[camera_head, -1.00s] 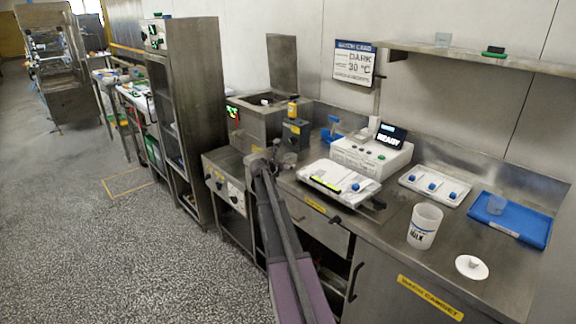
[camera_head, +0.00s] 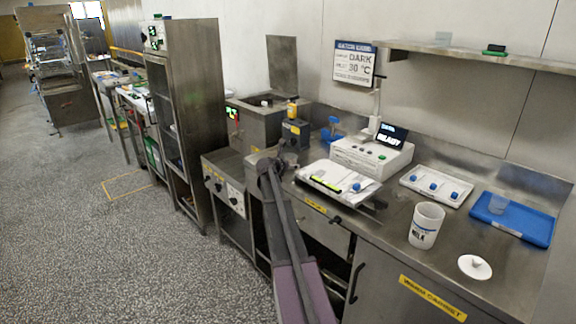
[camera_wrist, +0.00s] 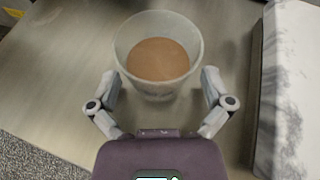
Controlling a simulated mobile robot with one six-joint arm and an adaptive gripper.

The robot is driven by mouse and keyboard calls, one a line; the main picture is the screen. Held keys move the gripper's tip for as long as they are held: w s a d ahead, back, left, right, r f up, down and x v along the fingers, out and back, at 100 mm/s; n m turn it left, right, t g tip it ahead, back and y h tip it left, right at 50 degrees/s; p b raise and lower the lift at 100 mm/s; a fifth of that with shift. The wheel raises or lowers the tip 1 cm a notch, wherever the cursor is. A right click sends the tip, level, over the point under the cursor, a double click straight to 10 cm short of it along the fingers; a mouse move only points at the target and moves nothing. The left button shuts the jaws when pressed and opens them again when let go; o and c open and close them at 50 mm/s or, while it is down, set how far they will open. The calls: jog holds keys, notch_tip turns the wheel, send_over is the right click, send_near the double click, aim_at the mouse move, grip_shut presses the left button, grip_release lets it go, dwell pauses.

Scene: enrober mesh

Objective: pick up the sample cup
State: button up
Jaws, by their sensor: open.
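The sample cup (camera_wrist: 158,58) is a clear, slightly frosted cup with brown liquid in it. It stands upright on the steel counter in the wrist view. My gripper (camera_wrist: 160,86) is open, with one finger on each side of the cup's near lower part. A narrow gap seems to show at the fingers, and I cannot tell whether either touches. In the head view my gripper (camera_head: 272,165) is at the counter's left part, and the cup there is small and partly hidden by my arm.
A white slab (camera_wrist: 293,90) lies close to the right of the cup.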

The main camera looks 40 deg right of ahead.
jog(key=c, duration=1)
jog(key=shift+r, duration=0.1)
jog(key=shift+c, duration=0.2)
notch_tip(320, 180, up, 3)
jog(key=p, duration=0.2)
jog(key=shift+f+p, duration=0.2)
jog(key=shift+p, duration=0.2)
jog(key=s+a+r+p, duration=0.2)
jog(key=s+a, duration=0.9)
jog(key=shift+s, duration=0.35)
jog(key=shift+r, duration=0.1)
jog(key=shift+a, duration=0.1)
